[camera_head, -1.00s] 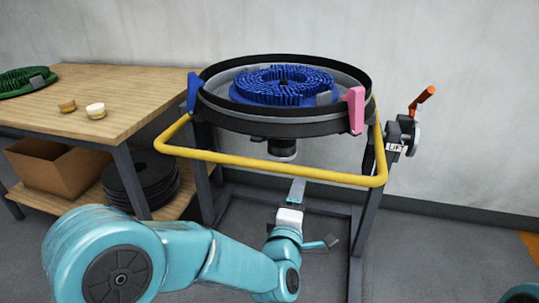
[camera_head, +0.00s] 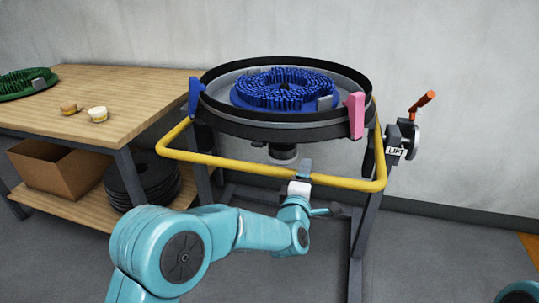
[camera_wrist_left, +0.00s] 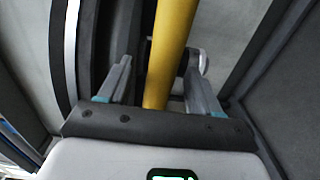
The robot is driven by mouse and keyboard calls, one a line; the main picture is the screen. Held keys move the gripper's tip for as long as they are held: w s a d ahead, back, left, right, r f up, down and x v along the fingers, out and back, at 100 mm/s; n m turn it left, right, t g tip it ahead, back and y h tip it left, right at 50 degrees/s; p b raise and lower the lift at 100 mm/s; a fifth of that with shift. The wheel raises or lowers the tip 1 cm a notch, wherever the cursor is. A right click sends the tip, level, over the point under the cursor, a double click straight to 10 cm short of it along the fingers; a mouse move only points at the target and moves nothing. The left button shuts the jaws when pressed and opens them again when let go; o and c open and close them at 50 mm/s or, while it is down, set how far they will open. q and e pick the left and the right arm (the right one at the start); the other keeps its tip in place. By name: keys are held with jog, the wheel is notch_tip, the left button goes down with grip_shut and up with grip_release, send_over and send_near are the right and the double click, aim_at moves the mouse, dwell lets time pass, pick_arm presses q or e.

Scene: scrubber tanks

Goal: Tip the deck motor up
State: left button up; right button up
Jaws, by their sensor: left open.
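The deck motor (camera_head: 283,152) is a dark cylinder hanging under a round black-rimmed deck (camera_head: 220,119) that lies level on a dark stand. A blue brush (camera_head: 284,88) sits in the deck. A yellow bar (camera_head: 230,164) runs around the front of the deck. My left gripper (camera_head: 305,166) is at the front run of this bar, right of the motor. In the left wrist view my left gripper (camera_wrist_left: 158,84) is open, with the yellow bar (camera_wrist_left: 166,50) between its fingers. My right gripper is out of view.
A crank with an orange handle (camera_head: 425,99) and a LIFT label (camera_head: 396,152) is on the stand's right. A blue clip (camera_head: 195,96) and a pink clip (camera_head: 355,115) sit on the rim. A wooden bench (camera_head: 130,95) stands left. Floor at right is clear.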

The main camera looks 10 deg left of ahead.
aim_at(312, 118)
pick_arm(q)
jog(key=c, duration=1.1)
jog(key=shift+w+r+p, duration=0.25)
jog(key=shift+r+p, duration=0.3)
jog(key=shift+r, duration=0.7)
jog(key=shift+w+r+p, duration=0.3)
jog(key=shift+r+p, duration=0.25)
jog(key=shift+r, duration=0.65)
jog(key=shift+w+r+p, duration=0.25)
jog(key=shift+r+p, duration=0.3)
jog(key=shift+r, duration=0.7)
jog(key=w+r+p, duration=0.1)
jog(key=r, duration=0.1)
jog(key=w+r+p, duration=0.1)
jog(key=r+p, duration=0.1)
jog(key=w+r+p, duration=0.1)
jog(key=r, duration=0.1)
jog(key=shift+r, duration=0.3)
